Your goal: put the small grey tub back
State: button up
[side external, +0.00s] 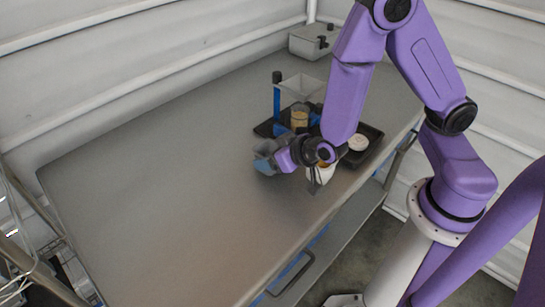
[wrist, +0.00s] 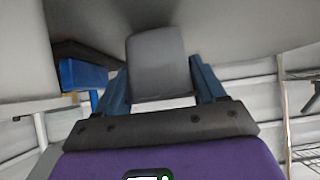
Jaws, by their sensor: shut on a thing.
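The small grey tub (wrist: 160,68) is between the two blue fingers of my gripper (wrist: 160,90) in the wrist view, and the fingers are shut on it. In the side external view my gripper (side external: 268,155) is at the left of the black tray, above the table. The tub there is small and hard to tell apart from the fingers. Its inside cannot be seen clearly in either view.
A white round thing (side external: 358,143) and a white container (side external: 321,173) are near my wrist. The table's left (side external: 150,190) is clear.

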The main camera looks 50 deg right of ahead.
jog(key=shift+f, duration=0.3)
jog(key=shift+f, duration=0.15)
jog(key=o, duration=0.9)
jog(key=shift+o, duration=0.2)
